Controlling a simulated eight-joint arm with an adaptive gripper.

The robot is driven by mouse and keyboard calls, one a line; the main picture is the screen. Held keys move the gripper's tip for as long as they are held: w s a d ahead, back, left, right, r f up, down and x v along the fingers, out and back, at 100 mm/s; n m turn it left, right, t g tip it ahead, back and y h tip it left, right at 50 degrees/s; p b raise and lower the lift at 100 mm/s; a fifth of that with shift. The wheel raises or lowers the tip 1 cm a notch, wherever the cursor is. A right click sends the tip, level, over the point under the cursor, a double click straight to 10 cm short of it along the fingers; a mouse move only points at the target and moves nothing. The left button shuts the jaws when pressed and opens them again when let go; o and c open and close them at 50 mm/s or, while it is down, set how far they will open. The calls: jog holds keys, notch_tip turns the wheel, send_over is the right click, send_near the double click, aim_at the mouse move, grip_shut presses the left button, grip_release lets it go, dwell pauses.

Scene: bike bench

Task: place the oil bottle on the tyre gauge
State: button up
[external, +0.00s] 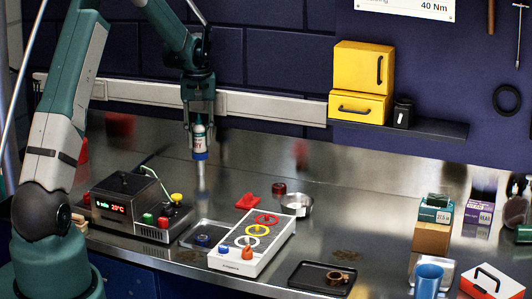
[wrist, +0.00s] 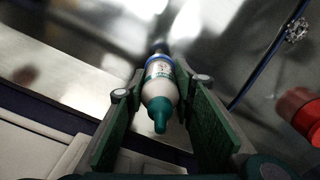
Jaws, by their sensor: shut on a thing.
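My gripper (external: 200,122) is shut on the oil bottle (external: 199,137), a white bottle with a green nozzle and a blue band at its far end. It hangs upright in the air in front of the steel backsplash, above the bench. In the wrist view the bottle (wrist: 160,90) lies between the two green fingers, its green nozzle towards the camera. I cannot make out the tyre gauge for certain in either view.
A heater box (external: 128,200) with a red display stands on the left. A white panel (external: 236,262) with coloured rings, a steel bowl (external: 297,205) and a black tray (external: 309,279) are in the middle.

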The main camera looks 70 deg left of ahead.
jog(key=o, duration=0.9)
jog(key=shift+f, duration=0.1)
jog(key=shift+o, duration=0.2)
notch_tip(320, 180, up, 12)
jog(key=shift+r, duration=0.15)
dwell(0.5)
jog(key=shift+d, duration=0.1)
